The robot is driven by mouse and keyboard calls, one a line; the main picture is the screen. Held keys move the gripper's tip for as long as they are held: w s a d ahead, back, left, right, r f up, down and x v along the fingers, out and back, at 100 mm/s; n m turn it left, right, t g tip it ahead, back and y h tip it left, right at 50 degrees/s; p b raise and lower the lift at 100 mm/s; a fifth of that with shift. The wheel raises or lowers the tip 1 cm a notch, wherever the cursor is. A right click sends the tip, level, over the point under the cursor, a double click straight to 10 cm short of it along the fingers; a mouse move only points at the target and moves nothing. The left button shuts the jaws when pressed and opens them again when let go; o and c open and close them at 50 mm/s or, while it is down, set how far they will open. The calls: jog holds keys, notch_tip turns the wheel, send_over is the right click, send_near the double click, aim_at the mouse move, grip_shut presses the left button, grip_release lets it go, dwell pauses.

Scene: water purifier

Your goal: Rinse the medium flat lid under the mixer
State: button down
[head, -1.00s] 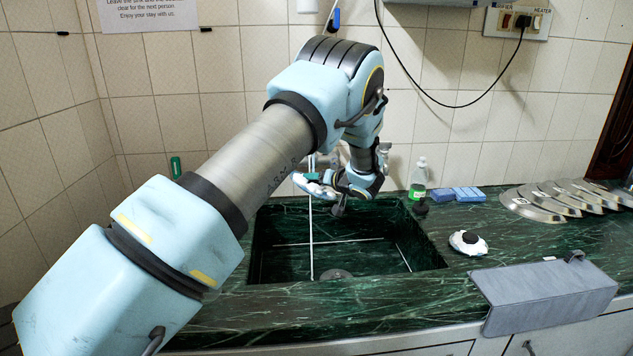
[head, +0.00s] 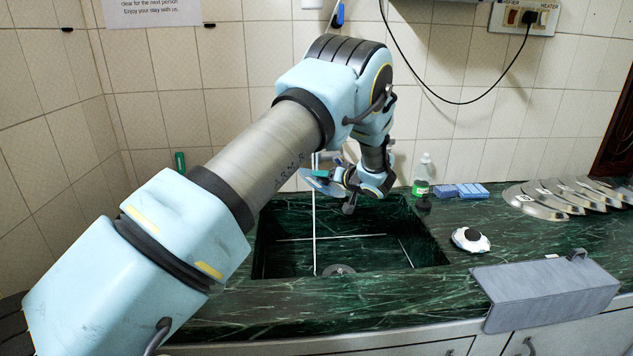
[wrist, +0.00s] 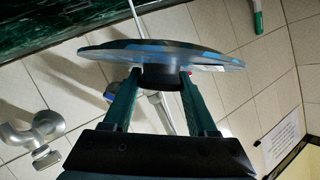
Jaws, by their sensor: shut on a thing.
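My gripper (head: 350,182) is shut on the dark knob of a flat round lid (head: 322,184), above the back of the sink. In the wrist view my gripper (wrist: 157,82) pinches the knob between its two green fingers, and the lid (wrist: 110,50) shows nearly edge-on, with bluish patches. In the head view the lid is tilted. A chrome mixer spout (wrist: 158,112) shows behind the fingers. A thin white stream (head: 314,225) runs down into the dark green sink (head: 370,255). The lid crosses the stream's line in the wrist view; I cannot tell whether they touch.
A soap bottle (head: 422,172) and blue sponges (head: 460,190) stand right of the sink. Several metal lids (head: 560,197) lie farther right. A white round item with a dark top (head: 470,240) sits on the counter. A grey holder (head: 545,290) hangs at the front edge.

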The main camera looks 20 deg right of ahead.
jog(key=s+p, duration=0.2)
jog(key=s, duration=0.7)
jog(key=shift+s+d, duration=0.25)
jog(key=shift+d, duration=0.2)
jog(key=shift+r, duration=0.1)
dwell(1.3)
jog(key=s+r+p, duration=0.2)
jog(key=s+p, duration=0.1)
jog(key=s, duration=0.1)
jog(key=shift+d+r, duration=0.2)
jog(key=shift+r, duration=0.2)
